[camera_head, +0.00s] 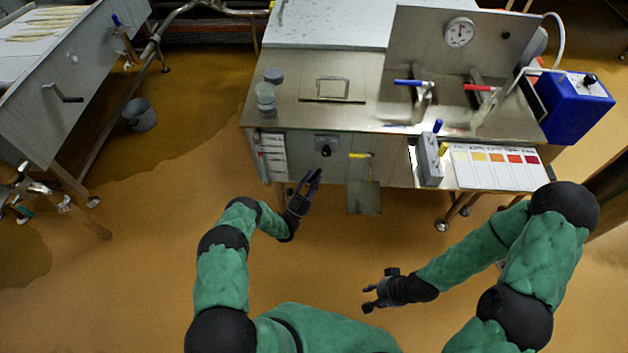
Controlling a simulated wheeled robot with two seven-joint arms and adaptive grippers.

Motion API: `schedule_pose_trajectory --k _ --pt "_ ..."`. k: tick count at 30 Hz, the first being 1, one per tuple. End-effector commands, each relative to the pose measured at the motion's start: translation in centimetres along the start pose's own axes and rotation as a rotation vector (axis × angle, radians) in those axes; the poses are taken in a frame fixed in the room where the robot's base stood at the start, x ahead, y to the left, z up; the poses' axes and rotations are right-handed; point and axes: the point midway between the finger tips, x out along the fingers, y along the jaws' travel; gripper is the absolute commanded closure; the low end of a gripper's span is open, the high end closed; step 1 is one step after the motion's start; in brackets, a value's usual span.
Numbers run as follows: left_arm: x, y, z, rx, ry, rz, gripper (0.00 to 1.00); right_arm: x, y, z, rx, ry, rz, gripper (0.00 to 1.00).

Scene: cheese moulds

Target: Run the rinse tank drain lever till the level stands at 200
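A steel wash bench (300,110) stands ahead of me. A yellow-handled lever (360,156) sticks out on its front face, above a hanging grey plate (364,197); I cannot tell for certain that it is the drain lever. A blue lever (408,83) and a red lever (478,88) sit on taps on top. A round dial (459,32) is on the back panel; its reading is too small to tell. My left gripper (304,184) is open and empty, below and left of the yellow lever. My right gripper (370,296) is open and empty, lower down, over the floor.
A black knob (326,151) and white labels (272,155) are on the bench front. A grey box (430,160) and a colour chart (495,167) hang at its right. A blue unit (575,105) is at far right. A bucket (139,114) stands left. Floor before the bench is clear.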

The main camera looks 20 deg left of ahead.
Motion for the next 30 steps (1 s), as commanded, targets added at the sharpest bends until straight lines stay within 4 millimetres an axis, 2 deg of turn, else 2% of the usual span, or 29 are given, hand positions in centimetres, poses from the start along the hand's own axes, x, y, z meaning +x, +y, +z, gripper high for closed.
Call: schedule_pose_trajectory --k 10,14,30 --pt "-0.1 0.1 -0.1 -0.002 0.002 0.002 0.49 0.0 0.0 0.0 0.000 0.000 0.000 0.60" --pt "-0.9 0.1 0.0 -0.002 0.001 0.002 0.49 0.0 0.0 0.0 0.000 0.000 0.000 0.60" --pt "-10.3 0.0 0.0 0.000 0.000 0.000 0.49 0.0 0.0 0.0 0.000 0.000 0.000 0.60"
